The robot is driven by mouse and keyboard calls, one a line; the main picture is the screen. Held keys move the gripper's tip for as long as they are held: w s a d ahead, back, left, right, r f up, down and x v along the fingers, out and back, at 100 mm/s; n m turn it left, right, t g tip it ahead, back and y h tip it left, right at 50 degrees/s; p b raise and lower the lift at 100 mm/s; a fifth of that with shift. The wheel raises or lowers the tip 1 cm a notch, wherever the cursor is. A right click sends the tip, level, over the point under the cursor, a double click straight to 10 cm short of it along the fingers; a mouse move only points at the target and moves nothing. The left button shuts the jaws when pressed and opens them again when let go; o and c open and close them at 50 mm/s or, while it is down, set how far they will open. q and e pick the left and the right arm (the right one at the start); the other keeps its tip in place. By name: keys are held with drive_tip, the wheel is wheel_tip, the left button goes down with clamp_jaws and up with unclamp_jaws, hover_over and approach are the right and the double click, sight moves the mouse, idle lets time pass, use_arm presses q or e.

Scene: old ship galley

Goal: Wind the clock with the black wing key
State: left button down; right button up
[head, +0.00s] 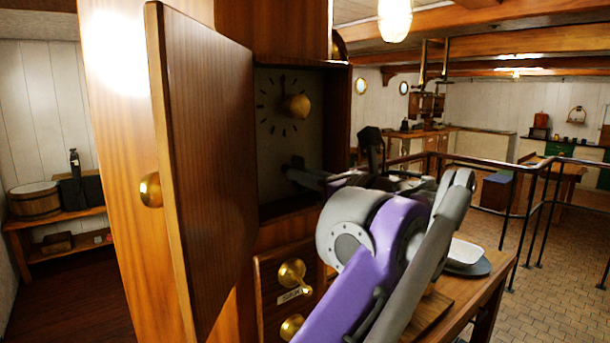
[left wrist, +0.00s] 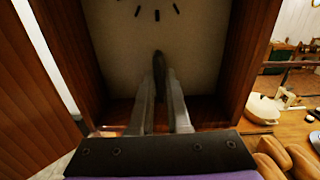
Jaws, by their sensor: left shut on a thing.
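The clock (head: 283,80) is a pale dial with dark hour marks and a brass knob, set inside a tall wooden case. Its dial also shows in the left wrist view (left wrist: 195,45). The wooden case door (head: 205,130) stands open to the left. My left gripper (head: 303,174) reaches into the case from the right, below the brass knob. It is shut on the black wing key (left wrist: 160,66), which points at the lower part of the dial. I cannot tell whether the key's tip is in a hole. My right gripper is not in view.
Drawers with brass knobs (head: 291,272) are below the opening. A wooden table (head: 480,290) is at the right, with a pale pot (left wrist: 262,108) in the left wrist view. A dark railing (head: 520,190) is further right. A bench with a tub (head: 33,201) is far left.

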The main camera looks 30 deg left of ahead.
use_arm(q)
drive_tip(key=m, duration=0.6)
drive_tip(key=shift+f+m, duration=0.1)
drive_tip(key=shift+m, duration=0.3)
drive_tip(key=m, duration=0.3)
drive_tip(key=shift+m, duration=0.3)
drive_tip(key=m, duration=0.3)
drive_tip(key=shift+m+b, duration=0.3)
drive_tip(key=shift+b, duration=0.05)
drive_tip(key=c, duration=0.9)
unclamp_jaws()
drive_tip(key=v, duration=0.6)
